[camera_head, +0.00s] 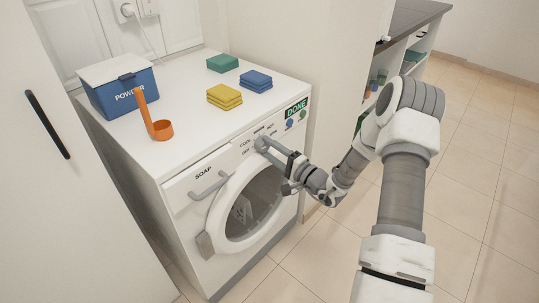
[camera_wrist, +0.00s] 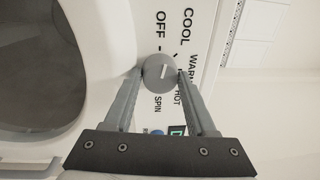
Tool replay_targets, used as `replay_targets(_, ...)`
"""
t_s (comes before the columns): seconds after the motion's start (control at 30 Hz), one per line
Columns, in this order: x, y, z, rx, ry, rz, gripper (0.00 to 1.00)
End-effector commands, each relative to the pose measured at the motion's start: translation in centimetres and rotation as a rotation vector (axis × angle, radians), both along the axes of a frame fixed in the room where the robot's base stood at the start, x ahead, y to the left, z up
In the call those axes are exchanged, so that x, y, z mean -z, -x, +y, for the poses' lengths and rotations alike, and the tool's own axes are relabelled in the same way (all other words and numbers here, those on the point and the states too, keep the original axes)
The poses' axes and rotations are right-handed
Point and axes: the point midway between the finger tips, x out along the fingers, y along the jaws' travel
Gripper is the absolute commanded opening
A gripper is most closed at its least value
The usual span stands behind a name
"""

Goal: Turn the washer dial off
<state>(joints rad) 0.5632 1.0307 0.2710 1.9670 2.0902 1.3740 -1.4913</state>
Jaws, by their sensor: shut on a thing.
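The washer (camera_head: 180,165) is a white front-loader with a round door and a control strip along its top front edge. Its dial (camera_wrist: 160,70) is a round grey knob with a short white mark. The labels OFF, COOL, WARM, HOT and SPIN stand around it. In the wrist view, my gripper (camera_wrist: 159,74) has one finger on each side of the dial and is shut on it. I cannot tell surely which label the mark points at. In the head view, my gripper (camera_head: 262,144) reaches the strip from the right and largely hides the dial.
A SOAP drawer handle (camera_head: 209,186) sticks out at left. The door is close to my gripper. Tiled floor at right is clear.

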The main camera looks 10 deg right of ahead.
Motion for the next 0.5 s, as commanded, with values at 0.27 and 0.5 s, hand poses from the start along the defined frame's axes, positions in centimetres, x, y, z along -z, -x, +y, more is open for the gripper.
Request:
replay_targets(0.27,0.24,-0.02,-0.07,0.0,0.127,-0.092,0.01)
replay_targets(0.5,0.11,-0.03,-0.11,0.0,0.177,-0.129,0.01)
